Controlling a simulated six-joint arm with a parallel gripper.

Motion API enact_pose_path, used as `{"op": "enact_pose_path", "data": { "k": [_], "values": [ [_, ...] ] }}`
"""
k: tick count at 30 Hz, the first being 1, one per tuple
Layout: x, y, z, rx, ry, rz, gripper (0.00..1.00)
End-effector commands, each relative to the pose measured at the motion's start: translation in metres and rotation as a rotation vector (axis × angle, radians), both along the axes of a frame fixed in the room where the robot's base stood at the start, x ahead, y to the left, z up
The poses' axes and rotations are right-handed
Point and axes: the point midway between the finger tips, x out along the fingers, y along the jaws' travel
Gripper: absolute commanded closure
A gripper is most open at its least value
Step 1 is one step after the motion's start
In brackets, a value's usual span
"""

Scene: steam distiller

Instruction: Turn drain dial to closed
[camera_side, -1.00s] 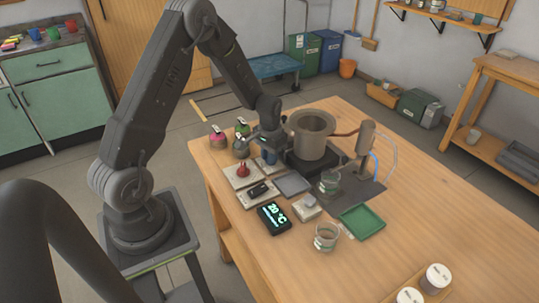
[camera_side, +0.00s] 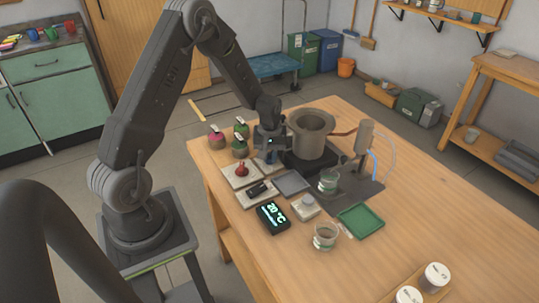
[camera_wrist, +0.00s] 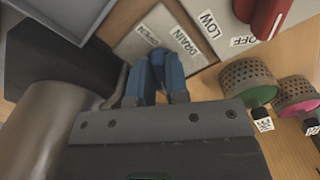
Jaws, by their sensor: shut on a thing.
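The drain dial is a blue knob (camera_wrist: 157,60) on a pale plate (camera_wrist: 135,45) marked DRAIN, with a second small label near the plate's far end. In the side view the blue dial (camera_side: 268,159) shows only partly, beneath my gripper (camera_side: 269,150). In the wrist view my gripper (camera_wrist: 158,80) points down at the plate and is shut on the dial, with its fingers on either side of the knob. The fingers cover part of the dial, so its exact pointer position is hard to read.
A large grey pot (camera_side: 311,135) stands close beside my gripper. A red dial (camera_side: 241,170) and a black switch (camera_side: 260,189) sit toward the front. The table's right side has free room.

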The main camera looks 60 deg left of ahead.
Motion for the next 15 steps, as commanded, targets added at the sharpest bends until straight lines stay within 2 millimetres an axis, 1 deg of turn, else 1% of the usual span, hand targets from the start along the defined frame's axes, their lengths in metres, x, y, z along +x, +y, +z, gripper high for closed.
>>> {"op": "enact_pose_path", "data": {
  "k": [7,15],
  "values": [
    [0.0002,0.0,0.0001,0.0,0.0,0.04,1.0],
    [0.0003,0.0001,0.0001,-0.001,-0.001,0.045,1.0]
  ]
}}
